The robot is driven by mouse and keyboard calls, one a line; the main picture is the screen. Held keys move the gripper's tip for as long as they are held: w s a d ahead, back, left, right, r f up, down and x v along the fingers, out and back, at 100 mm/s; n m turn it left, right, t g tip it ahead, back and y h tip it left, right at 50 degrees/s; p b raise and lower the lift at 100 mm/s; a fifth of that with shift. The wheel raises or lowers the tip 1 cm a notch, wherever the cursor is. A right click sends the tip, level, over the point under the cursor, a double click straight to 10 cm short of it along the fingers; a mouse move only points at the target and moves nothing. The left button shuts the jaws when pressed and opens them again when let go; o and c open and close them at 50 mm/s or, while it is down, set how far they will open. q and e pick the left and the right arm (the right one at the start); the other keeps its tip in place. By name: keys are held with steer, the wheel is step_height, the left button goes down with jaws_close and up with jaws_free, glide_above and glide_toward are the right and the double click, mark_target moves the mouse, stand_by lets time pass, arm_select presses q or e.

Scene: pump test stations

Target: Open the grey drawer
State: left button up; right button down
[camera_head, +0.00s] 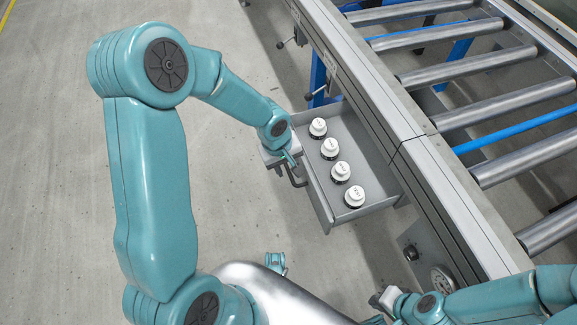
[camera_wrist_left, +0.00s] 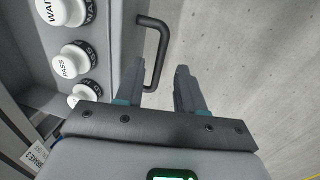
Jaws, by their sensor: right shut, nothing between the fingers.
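The grey drawer (camera_head: 373,213) is pulled out from the side of the conveyor frame, and its inside shows. Several white-capped stamps (camera_head: 340,171) stand in a row in it; some also show in the left wrist view (camera_wrist_left: 70,60). The dark bar handle (camera_head: 296,180) is on the drawer's front; in the left wrist view the handle (camera_wrist_left: 164,50) lies ahead of and partly between my fingers. My left gripper (camera_wrist_left: 160,80) is open at the handle, its fingers apart. My right gripper (camera_head: 378,305) is low in the head view, shut and empty, away from the drawer.
The roller conveyor (camera_head: 470,97) fills the right side. A valve lever (camera_head: 320,95) and another lever (camera_head: 290,40) stick out from its side beyond the drawer. A round gauge (camera_head: 443,279) is near my right arm. The concrete floor (camera_head: 50,170) on the left is clear.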

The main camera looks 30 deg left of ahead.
arm_select(q)
step_height(320, 180, up, 13)
steer(key=s+a+p, duration=0.1)
steer(key=s+p, duration=0.1)
steer(key=p, duration=0.2)
steer(key=shift+a+r, duration=0.15)
steer(key=shift+a, duration=0.1)
steer(key=s+d+f+m+g+h, duration=0.2)
steer(key=s+d+f+m, duration=0.1)
steer(key=s+d+f, duration=0.6)
steer(key=s+d+f+m+g+h, duration=0.1)
steer(key=s+d+f+m, duration=0.2)
steer(key=s+d+f, duration=0.65)
steer(key=w+a+r+m+t+p, duration=0.1)
steer(key=w+a+r+p, duration=0.1)
steer(key=r+p, duration=0.7)
steer(key=w+a+r+m+p, duration=0.1)
steer(key=w+a+r+p, duration=0.1)
steer(key=r+p, duration=0.8)
steer(key=w+p, duration=0.1)
steer(key=p, duration=0.1)
steer(key=shift+w+a+m+t+p, duration=0.15)
steer(key=shift+w+m+t+p, duration=0.15)
steer(key=shift+t, duration=0.1)
steer(key=shift+f, duration=0.1)
